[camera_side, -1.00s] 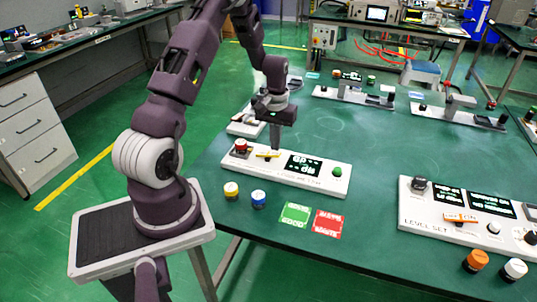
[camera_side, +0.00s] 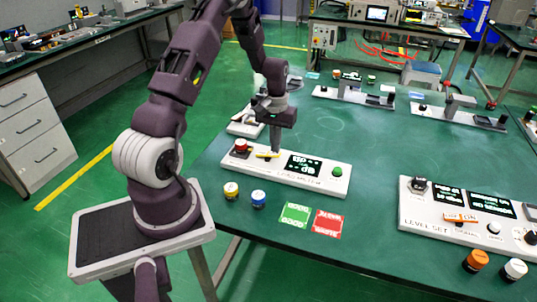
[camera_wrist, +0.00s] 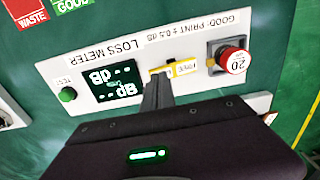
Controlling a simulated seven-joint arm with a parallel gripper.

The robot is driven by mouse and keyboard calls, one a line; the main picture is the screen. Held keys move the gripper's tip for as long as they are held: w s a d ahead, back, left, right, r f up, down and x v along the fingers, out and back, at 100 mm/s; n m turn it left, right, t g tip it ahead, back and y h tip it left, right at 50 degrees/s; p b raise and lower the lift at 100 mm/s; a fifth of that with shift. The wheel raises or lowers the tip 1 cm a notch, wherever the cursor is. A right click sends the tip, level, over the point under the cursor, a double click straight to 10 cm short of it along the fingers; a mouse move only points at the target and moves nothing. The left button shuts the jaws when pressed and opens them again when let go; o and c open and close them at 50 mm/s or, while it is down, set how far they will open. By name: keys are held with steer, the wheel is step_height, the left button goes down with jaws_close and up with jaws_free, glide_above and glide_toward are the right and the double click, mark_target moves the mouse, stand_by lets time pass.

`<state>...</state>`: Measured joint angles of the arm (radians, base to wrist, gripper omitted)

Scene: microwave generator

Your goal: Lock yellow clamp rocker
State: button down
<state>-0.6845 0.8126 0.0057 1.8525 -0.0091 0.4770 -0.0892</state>
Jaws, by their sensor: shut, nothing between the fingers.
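The yellow clamp rocker (camera_side: 266,155) sits on the white loss meter panel (camera_side: 322,182), between the red-topped part and the dark display. In the wrist view the yellow rocker (camera_wrist: 161,71) shows beside my fingertips, with a lettered label on it or next to it. My gripper (camera_side: 275,151) is shut and empty, pointing down at the rocker's right end in the side view. In the wrist view the tips of my gripper (camera_wrist: 157,82) overlap the rocker's lower edge. I cannot tell whether they touch it. The fingers hide part of the rocker.
A red-topped knob (camera_side: 241,146), a display (camera_side: 303,165) and a green button (camera_side: 337,172) share the panel. Yellow (camera_side: 231,190) and blue (camera_side: 258,198) capped pieces stand in front, near green (camera_side: 295,214) and red (camera_side: 328,223) cards. Another panel (camera_side: 465,228) lies right.

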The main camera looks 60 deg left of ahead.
steer(key=shift+f, duration=0.85)
stand_by(0.3)
steer(key=shift+r, duration=3.55)
steer(key=s+d+r+m+t, duration=0.1)
steer(key=s+d+r+m, duration=0.1)
steer(key=d+r, duration=0.6)
steer(key=s+d+r+m+t, duration=0.2)
steer(key=d+r, duration=0.5)
steer(key=r, duration=0.2)
steer(key=s+d+r+m+t, duration=0.1)
steer(key=s+d+r+m, duration=0.1)
steer(key=s+d, duration=0.3)
steer(key=s+d+r+m+t, duration=0.1)
steer(key=s+d+r+m, duration=0.1)
steer(key=s+d, duration=0.4)
steer(key=s+m, duration=0.1)
steer(key=s, duration=0.3)
steer(key=shift+d+r+t, duration=0.15)
steer(key=shift+d+t, duration=0.05)
steer(key=shift+t, duration=0.1)
